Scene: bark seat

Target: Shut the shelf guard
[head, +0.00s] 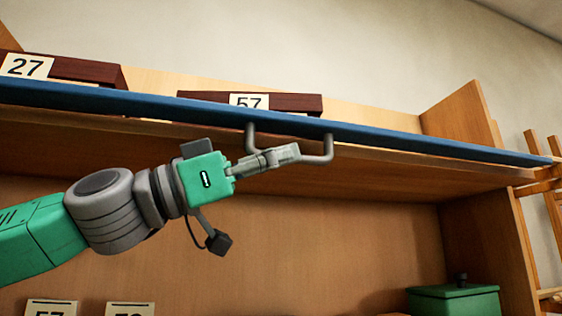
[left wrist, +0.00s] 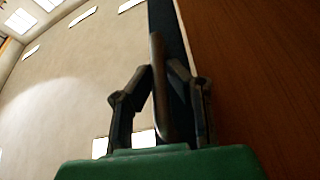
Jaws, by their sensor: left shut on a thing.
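The shelf guard (head: 400,139) is a long blue bar along the front of the upper shelf, running across the head view. A grey U-shaped handle (head: 328,150) hangs from it near the middle. My left gripper (head: 293,153) is shut on the handle, with its fingers at the handle's crossbar. In the left wrist view the handle (left wrist: 158,85) stands between the two fingers (left wrist: 158,95), and the blue guard (left wrist: 165,30) is behind it. My right gripper is in neither view.
Dark red boxes labelled 27 (head: 90,72) and 57 (head: 300,102) stand on the upper shelf behind the guard. Below are a green box (head: 455,300) at right and number cards (head: 50,308) at lower left. A wooden ladder-like frame (head: 545,190) stands at far right.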

